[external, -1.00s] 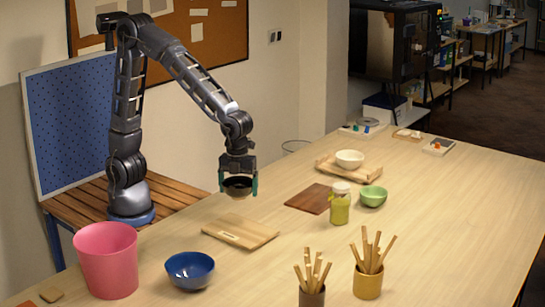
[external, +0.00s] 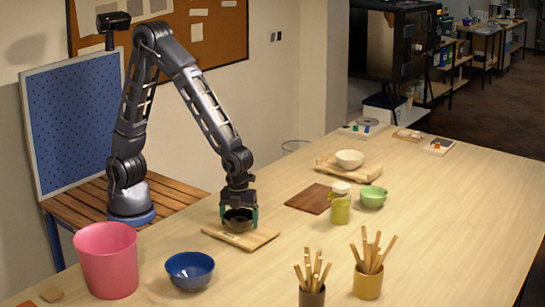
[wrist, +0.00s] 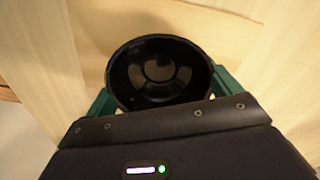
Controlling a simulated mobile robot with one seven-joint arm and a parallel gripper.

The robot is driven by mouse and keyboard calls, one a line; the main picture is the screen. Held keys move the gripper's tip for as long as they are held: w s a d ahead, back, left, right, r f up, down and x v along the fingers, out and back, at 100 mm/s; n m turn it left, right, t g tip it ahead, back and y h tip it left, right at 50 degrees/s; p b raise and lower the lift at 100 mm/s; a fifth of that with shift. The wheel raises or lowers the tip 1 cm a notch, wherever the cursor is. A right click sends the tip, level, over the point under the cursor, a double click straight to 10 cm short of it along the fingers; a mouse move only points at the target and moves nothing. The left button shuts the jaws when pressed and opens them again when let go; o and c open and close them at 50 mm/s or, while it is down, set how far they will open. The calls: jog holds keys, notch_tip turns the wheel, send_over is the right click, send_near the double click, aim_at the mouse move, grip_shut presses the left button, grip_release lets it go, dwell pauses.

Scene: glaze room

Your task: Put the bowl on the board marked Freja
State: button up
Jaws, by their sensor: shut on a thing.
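A black bowl (external: 238,221) is held between the green fingers of my gripper (external: 239,219), which is shut on its sides. The bowl is upright and empty, also filling the middle of the wrist view (wrist: 158,75). It is right over a light wooden board (external: 258,239), low; I cannot tell whether it touches the board. A pale label shows near that board's left front edge, too small to read. A dark brown board (external: 305,199) lies bare farther back. Another light board (external: 330,167) bears a white bowl (external: 349,158). I cannot read Freja on any board.
A blue bowl (external: 190,271) and a pink bucket (external: 107,262) stand at the front left. A green jar (external: 340,207) and green bowl (external: 372,196) are to the right. Two pots of sticks, brown (external: 311,296) and yellow (external: 368,283), stand in front. The right of the table is clear.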

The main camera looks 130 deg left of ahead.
jog(key=shift+f, duration=0.1)
jog(key=o, duration=0.8)
notch_tip(320, 180, up, 11)
jog(key=s+d+r+n+t, duration=0.25)
jog(key=s+r+n, duration=0.35)
jog(key=s+r, duration=0.5)
jog(key=shift+s+d+r+n+t, duration=0.45)
jog(key=shift+s+n, duration=0.8)
jog(key=shift+s, duration=1.6)
jog(key=shift+s+d+r+n+t, duration=0.4)
jog(key=shift+s+n, duration=0.9)
jog(key=shift+s, duration=1.55)
jog(key=shift+s+d+r+n+t, duration=0.2)
jog(key=shift+s+d+n, duration=0.75)
jog(key=shift+s, duration=1.9)
jog(key=shift+a+n, duration=0.3)
jog(key=shift+a, duration=0.05)
